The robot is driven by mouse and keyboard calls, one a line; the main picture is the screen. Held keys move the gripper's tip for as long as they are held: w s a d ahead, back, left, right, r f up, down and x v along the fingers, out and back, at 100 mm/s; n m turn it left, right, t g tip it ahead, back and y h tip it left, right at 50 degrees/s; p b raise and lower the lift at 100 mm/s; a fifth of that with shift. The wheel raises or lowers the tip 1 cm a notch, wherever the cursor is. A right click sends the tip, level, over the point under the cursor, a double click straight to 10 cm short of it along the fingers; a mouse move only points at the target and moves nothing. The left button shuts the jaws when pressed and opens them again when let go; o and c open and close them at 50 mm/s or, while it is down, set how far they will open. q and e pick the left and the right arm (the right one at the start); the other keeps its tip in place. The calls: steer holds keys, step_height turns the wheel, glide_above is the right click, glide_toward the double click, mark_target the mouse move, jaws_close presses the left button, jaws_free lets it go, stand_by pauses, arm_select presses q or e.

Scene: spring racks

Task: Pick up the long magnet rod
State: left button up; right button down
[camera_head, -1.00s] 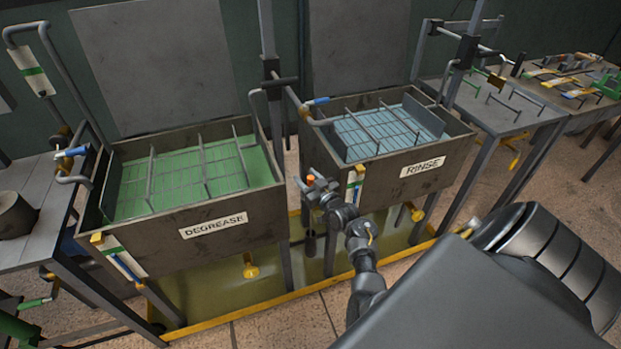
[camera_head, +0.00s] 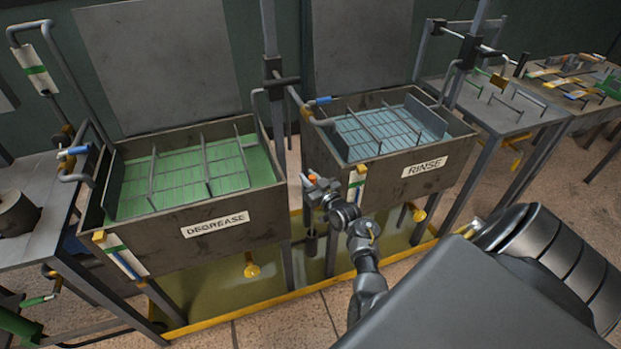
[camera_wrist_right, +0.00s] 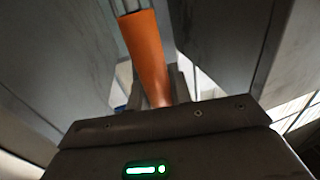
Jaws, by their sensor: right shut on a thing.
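The magnet rod's orange handle (camera_wrist_right: 147,55) stands between my fingers in the right wrist view, with a grey shaft beyond it. In the head view only a small orange end (camera_head: 312,177) shows above my right gripper (camera_head: 316,188). The gripper is shut on it, in front of the gap between the two tanks. A dark cylinder (camera_head: 311,243) hangs below the gripper; I cannot tell for sure whether it is the rod's lower end. The rod's middle is hidden by the gripper. My left gripper is not in view.
The DEGREASE tank (camera_head: 217,243) stands left of the gripper and the RINSE tank (camera_head: 411,182) close to its right. A tag (camera_head: 356,187) hangs on the RINSE tank's corner beside the gripper. A yellow-edged drip tray (camera_head: 212,321) lies below. A tool bench (camera_head: 490,112) stands at right.

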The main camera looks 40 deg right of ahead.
step_height(320, 180, up, 18)
steer(key=b, duration=0.1)
stand_by(0.5)
steer(key=shift+a, duration=0.1)
stand_by(0.5)
